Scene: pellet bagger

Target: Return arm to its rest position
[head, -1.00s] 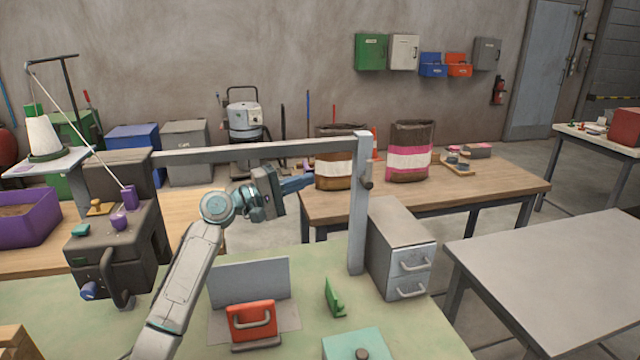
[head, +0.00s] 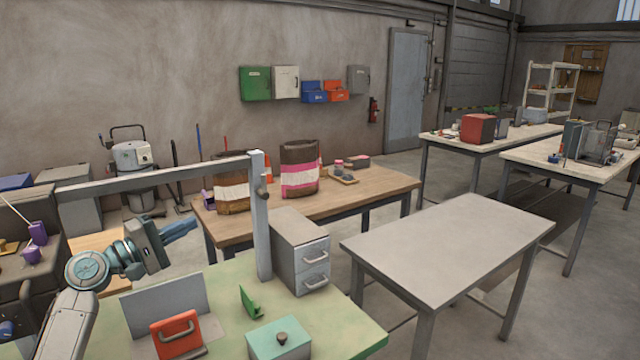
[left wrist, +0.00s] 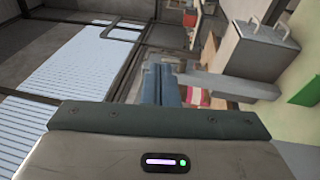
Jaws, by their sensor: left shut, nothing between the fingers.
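My left arm comes in at the lower left of the head view. Its gripper (head: 181,229) is shut and empty, with its blue fingers pointing right. It is held in the air above the green bench (head: 338,316), just left of the grey frame post (head: 261,222) and below the crossbar (head: 150,177). In the left wrist view the blue fingers (left wrist: 160,88) lie together with nothing between them. My right gripper is in neither view.
A grey drawer unit (head: 299,250) stands right of the post. Two bags stand on the wooden table (head: 380,183). A bare grey table (head: 447,235) is at right.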

